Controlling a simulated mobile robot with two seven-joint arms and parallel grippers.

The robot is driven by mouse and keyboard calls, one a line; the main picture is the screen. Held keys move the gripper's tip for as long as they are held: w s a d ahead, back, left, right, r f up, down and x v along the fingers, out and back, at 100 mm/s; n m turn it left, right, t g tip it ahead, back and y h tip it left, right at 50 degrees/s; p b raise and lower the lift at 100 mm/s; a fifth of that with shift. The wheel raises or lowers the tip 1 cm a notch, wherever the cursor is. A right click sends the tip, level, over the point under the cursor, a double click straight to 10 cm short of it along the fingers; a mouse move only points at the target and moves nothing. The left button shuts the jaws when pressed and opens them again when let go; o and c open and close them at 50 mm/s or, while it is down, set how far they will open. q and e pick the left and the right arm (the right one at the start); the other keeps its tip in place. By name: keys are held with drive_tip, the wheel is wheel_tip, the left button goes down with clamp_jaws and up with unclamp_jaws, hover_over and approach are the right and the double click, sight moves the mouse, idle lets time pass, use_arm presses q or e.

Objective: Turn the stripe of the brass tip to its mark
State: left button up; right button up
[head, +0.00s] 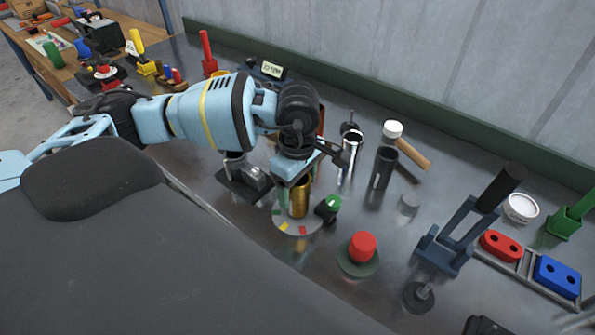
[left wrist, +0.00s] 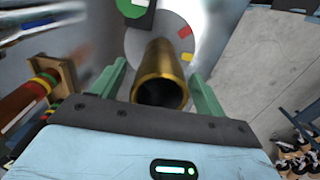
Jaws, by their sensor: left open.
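The brass tip (head: 299,200) is an upright gold tube on a pale disc (head: 287,225) that carries red, yellow and green patches. In the left wrist view I look at the open end of the brass tip (left wrist: 161,82), with the disc (left wrist: 148,40) behind it. My left gripper (head: 296,178) is directly above the tip in the head view. Its green fingers are open, one on each side of the tube, with visible gaps in the left wrist view (left wrist: 160,85). I cannot make out a stripe on the tip. My right gripper is not in view.
A black block with a green top (head: 330,207) stands right beside the disc. A red button (head: 362,246) is in front to the right. A chrome tube (head: 351,144) and dark cylinder (head: 384,167) stand behind. A blue lever stand (head: 445,250) is farther right.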

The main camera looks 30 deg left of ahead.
use_arm(q)
drive_tip(key=shift+f, duration=1)
drive_tip(key=c, duration=1.1)
drive_tip(key=shift+f+m, duration=0.1)
drive_tip(key=shift+m, duration=0.7)
drive_tip(key=shift+c, duration=0.2)
drive_tip(key=shift+m+b, duration=0.45)
drive_tip(key=shift+m, duration=0.55)
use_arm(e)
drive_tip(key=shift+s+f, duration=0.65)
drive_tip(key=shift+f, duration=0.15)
use_arm(q)
drive_tip(key=shift+m, duration=0.6)
drive_tip(key=shift+m+b, duration=0.55)
drive_tip(key=shift+m, duration=0.45)
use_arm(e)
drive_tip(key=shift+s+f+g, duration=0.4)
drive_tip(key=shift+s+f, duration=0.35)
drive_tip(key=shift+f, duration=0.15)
